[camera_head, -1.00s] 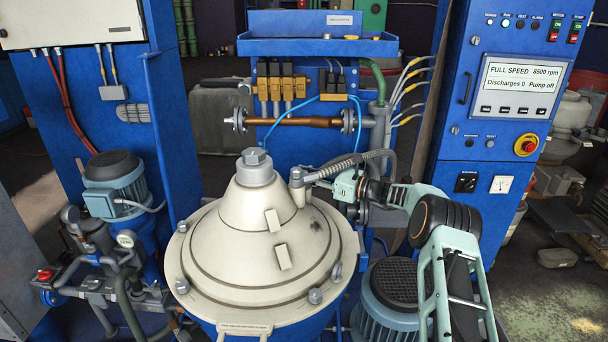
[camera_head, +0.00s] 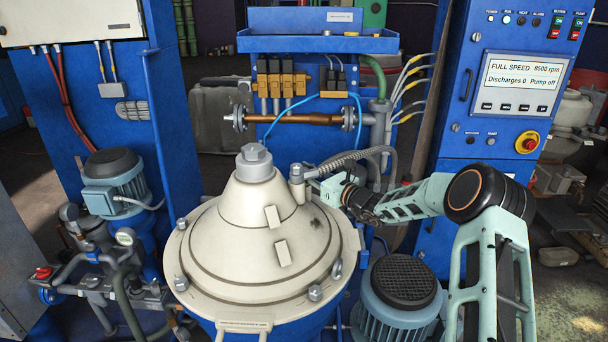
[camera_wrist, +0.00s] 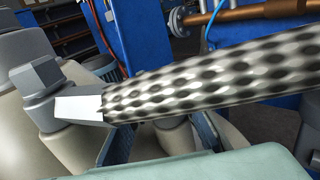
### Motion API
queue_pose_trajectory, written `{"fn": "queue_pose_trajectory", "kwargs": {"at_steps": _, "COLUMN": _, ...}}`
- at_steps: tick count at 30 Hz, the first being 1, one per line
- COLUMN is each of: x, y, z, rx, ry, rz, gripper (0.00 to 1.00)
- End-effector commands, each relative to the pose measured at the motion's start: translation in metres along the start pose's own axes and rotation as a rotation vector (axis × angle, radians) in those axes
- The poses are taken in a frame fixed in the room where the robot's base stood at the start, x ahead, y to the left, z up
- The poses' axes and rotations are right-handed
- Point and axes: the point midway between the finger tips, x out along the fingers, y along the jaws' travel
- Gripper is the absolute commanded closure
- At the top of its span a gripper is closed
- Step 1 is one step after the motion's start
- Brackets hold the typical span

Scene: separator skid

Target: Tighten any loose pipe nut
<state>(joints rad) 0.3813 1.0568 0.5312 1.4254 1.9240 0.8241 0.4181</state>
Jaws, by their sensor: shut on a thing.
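The grey elbow fitting (camera_head: 297,175) stands on the right side of the white separator hood (camera_head: 235,235), with a ribbed grey hose (camera_head: 350,156) leading right from it. My gripper (camera_head: 311,183) is at this fitting, just below the hose. In the wrist view the metal hose (camera_wrist: 210,80) crosses the picture and ends at a bright angular nut (camera_wrist: 80,107). My fingers (camera_wrist: 158,140) are partly hidden behind the hose. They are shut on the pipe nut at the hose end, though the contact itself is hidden.
A ribbed motor (camera_head: 400,285) stands below my arm. A copper pipe (camera_head: 300,119) with flanges runs behind the hood. The control cabinet (camera_head: 470,110) on the right reads full speed, 8500 rpm, pump off.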

Motion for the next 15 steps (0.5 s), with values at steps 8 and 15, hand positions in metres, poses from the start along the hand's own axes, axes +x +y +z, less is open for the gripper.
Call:
{"fn": "queue_pose_trajectory", "kwargs": {"at_steps": 8, "x": 0.0000, "y": 0.0010, "z": -0.0029, "rx": 0.001, "ry": 0.000, "rz": -0.096, "gripper": 1.00}}
{"fn": "queue_pose_trajectory", "kwargs": {"at_steps": 15, "x": 0.0002, "y": 0.0008, "z": -0.0008, "rx": 0.000, "ry": -0.001, "rz": -0.133, "gripper": 1.00}}
